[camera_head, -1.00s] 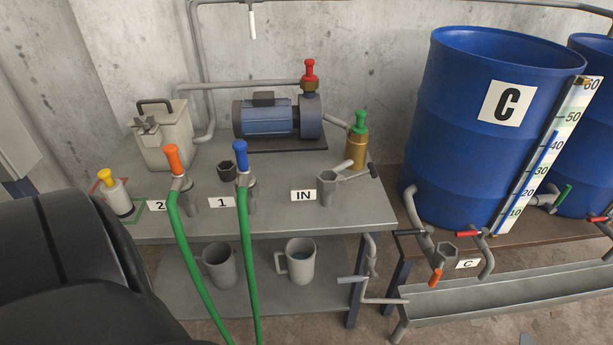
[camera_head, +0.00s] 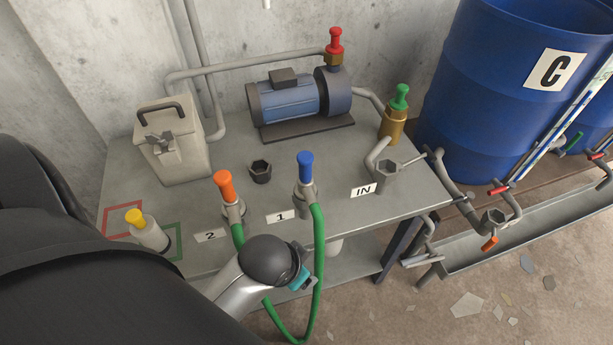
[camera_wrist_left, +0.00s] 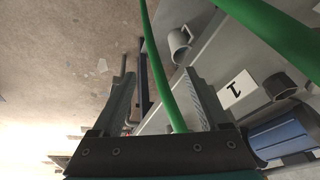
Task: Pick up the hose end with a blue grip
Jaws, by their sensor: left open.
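The hose end with a blue grip (camera_head: 305,168) stands upright in its holder behind the label "1" on the grey bench (camera_head: 350,222). Its green hose (camera_head: 319,250) hangs down over the front edge. My left gripper (camera_head: 301,281) is in front of the bench, below the blue grip and close to this hose; its fingers are mostly hidden in the head view. In the left wrist view my left gripper (camera_wrist_left: 160,78) is open. A green hose (camera_wrist_left: 163,65) passes between or behind its fingers; I cannot tell which. The blue grip is not seen there. My right gripper is out of view.
A hose end with an orange grip (camera_head: 225,186) stands to the left, behind the label "2". A yellow-capped bottle (camera_head: 148,232), a grey canister (camera_head: 173,140), a blue pump (camera_head: 290,103) and a green-topped brass fitting (camera_head: 394,117) are on the bench. Blue drum C (camera_head: 480,100) stands at right.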

